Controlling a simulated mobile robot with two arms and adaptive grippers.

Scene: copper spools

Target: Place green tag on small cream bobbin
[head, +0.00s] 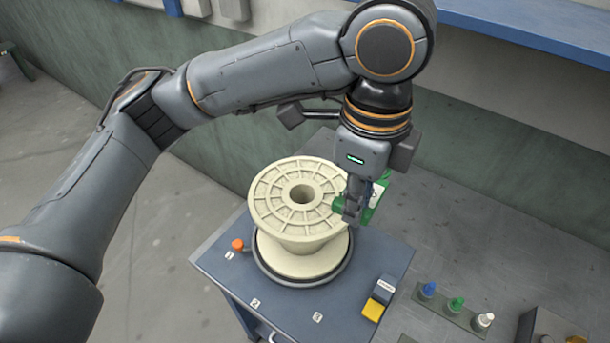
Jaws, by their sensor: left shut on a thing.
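The small cream bobbin (278,195) stands upright on a round dark base on the blue-grey table, in the middle of the head view. My left gripper (353,213) comes down from above at the bobbin's right edge. It is shut on the green tag (377,205), which has a white patch and lies partly behind the fingers. The tag is at the right side of the bobbin's top flange; I cannot tell whether it touches the flange. My right gripper is not in view.
The blue-grey table (375,262) carries an orange knob (238,245) and a yellow and dark block (376,300). A strip with blue, green and white pegs (448,312) is at lower right. A blue shelf edge (520,28) runs along the upper right.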

